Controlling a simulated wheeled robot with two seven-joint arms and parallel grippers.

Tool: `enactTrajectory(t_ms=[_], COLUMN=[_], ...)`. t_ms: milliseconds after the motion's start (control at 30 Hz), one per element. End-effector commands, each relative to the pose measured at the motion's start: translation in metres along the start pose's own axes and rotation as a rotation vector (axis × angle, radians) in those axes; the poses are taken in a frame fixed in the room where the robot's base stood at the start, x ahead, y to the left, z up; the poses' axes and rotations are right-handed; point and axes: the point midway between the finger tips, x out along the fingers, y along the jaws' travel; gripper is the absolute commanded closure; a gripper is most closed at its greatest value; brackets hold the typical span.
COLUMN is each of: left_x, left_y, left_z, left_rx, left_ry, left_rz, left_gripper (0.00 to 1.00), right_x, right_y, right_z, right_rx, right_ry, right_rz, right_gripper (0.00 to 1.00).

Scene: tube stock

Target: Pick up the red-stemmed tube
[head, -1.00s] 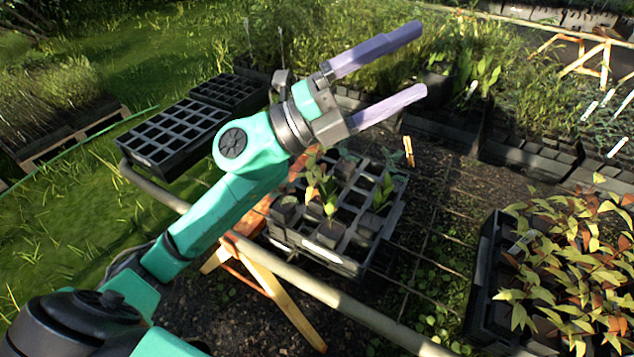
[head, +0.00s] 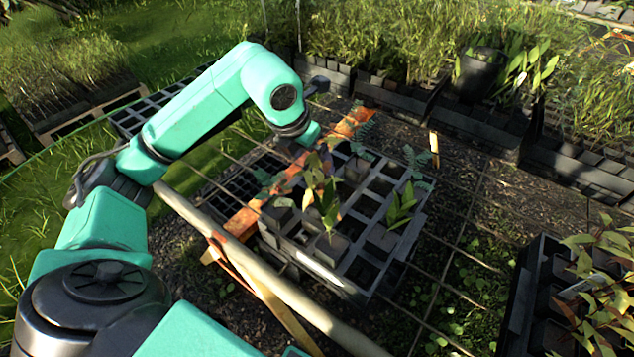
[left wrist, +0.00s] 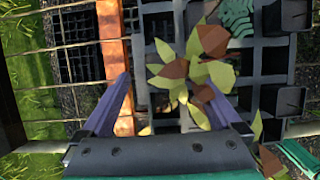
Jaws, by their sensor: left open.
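A black tube tray (head: 385,285) holds several small square tubes with seedlings. One seedling (head: 318,192) has mixed green and red-brown leaves, standing in a dark tube (head: 325,247) at the near side of the tray; its stem colour is too small to tell. In the left wrist view this leafy plant (left wrist: 195,70) lies between and just beyond the finger tips, its leaves hiding its tube. My left gripper (left wrist: 168,80) is open and empty, pointing down over the tray's left part. In the head view its fingers are hidden behind the wrist and leaves. My right gripper is not in view.
A broad-leaved green seedling (head: 400,207) and a ferny one (head: 418,160) stand in the same tray. A tray of reddish seedlings (head: 590,290) stands at right. Planted crates line the back.

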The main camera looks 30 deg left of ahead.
Motion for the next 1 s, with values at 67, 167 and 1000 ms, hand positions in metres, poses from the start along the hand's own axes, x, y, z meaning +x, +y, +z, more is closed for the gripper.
enactTrajectory(t_ms=[67,167,1000], left_x=[0.012,0.033,0.049], left_y=[-0.001,-0.003,-0.002], left_z=[-0.001,-0.002,-0.001], left_rx=[0.001,0.000,0.002], left_ry=[0.005,0.006,0.000], left_rz=[-0.002,-0.003,-0.002], left_gripper=[0.03,0.03,1.00], right_x=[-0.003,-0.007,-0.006], right_y=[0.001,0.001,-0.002], right_z=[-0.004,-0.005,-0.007], right_rx=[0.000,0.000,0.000], right_ry=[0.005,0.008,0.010], right_rz=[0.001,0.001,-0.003], right_gripper=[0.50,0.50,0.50])
